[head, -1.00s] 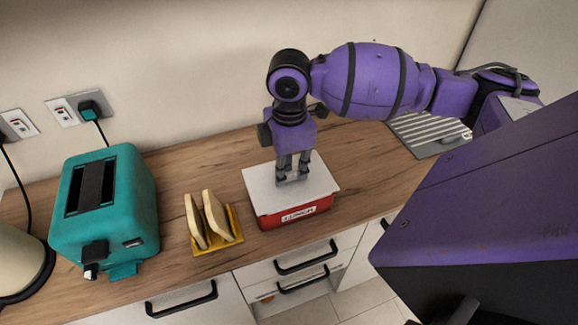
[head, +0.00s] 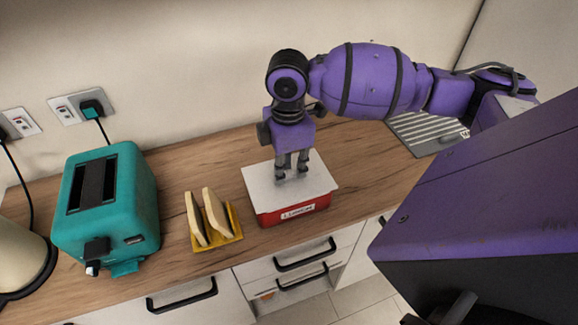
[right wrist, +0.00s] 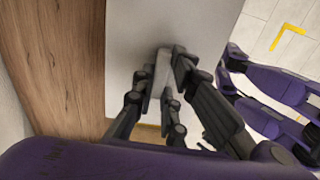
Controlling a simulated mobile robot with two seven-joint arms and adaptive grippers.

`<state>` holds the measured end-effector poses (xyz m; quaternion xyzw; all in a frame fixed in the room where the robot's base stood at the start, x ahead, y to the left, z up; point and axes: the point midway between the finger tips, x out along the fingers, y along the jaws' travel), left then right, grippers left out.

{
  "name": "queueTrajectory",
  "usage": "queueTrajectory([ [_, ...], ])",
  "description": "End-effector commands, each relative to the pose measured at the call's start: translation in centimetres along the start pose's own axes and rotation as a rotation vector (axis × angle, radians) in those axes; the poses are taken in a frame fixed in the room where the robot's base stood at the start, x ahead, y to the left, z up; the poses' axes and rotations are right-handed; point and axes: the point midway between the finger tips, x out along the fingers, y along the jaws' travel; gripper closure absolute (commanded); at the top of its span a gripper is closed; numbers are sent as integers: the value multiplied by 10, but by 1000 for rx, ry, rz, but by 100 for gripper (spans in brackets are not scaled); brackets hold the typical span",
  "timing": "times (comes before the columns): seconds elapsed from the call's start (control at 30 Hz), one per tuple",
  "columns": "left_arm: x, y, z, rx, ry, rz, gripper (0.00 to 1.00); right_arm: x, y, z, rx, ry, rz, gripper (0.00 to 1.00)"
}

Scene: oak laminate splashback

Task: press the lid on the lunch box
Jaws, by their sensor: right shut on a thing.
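The lunch box (head: 306,215) is red with a "LUNCH" label on its front and stands upright on the wooden counter. Its pale grey lid (head: 320,176) lies over the top of the box; I cannot tell whether its rim is fully seated. My right gripper (head: 291,178) points down from above and is shut on the lid's handle near the middle of the lid. In the right wrist view the fingers (right wrist: 162,88) close around the light grey handle (right wrist: 162,68), and the pale lid (right wrist: 130,40) spreads beneath them.
A teal toaster (head: 108,208) stands at the left, with a yellow rack (head: 232,226) holding bread slices (head: 215,216) between it and the box. A cream rounded appliance (head: 20,262) is at the far left. A ribbed grey drainer (head: 425,133) lies behind right. Drawers are below the counter's front edge.

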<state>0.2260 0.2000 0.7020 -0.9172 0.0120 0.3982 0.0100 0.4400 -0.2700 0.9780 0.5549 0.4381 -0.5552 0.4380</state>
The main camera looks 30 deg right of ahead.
Motion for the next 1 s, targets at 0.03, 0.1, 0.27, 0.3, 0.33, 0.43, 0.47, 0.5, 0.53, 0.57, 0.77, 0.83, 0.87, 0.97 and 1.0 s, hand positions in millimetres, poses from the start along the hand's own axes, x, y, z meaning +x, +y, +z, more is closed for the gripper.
queueTrajectory([
  [0.03,1,1,-4,-1,7,1,62,-1,0,0,0,0,1,100],
  [0.1,2,2,-8,-3,13,2,62,0,0,0,0,0,1,100],
  [0.27,3,3,-10,-7,18,2,62,0,0,0,0,0,0,100],
  [0.3,3,3,-10,-7,17,2,62,0,0,0,0,0,0,100],
  [0.33,3,3,-10,-7,17,2,62,0,0,0,0,0,0,100],
  [0.43,2,3,-9,-7,15,2,62,0,0,0,0,0,0,100],
  [0.47,2,3,-8,-7,14,2,62,0,0,0,0,0,0,100],
  [0.5,1,2,-7,-7,12,1,62,0,0,0,0,0,0,100],
  [0.53,1,2,-6,-7,11,1,62,0,0,0,0,0,0,100],
  [0.57,1,2,-6,-6,10,1,62,0,0,0,0,0,0,100],
  [0.77,-1,0,-2,-3,3,-1,62,0,0,0,1,1,1,100],
  [0.83,-2,-1,-2,-1,2,-2,62,0,0,0,1,1,1,100],
  [0.87,-2,-1,-2,0,3,-2,62,0,0,0,1,1,1,100],
  [0.97,-3,-2,-4,2,5,-2,62,0,0,0,2,1,1,100],
  [1.0,-3,-2,-4,3,6,-2,62,0,0,0,2,1,1,100],
])
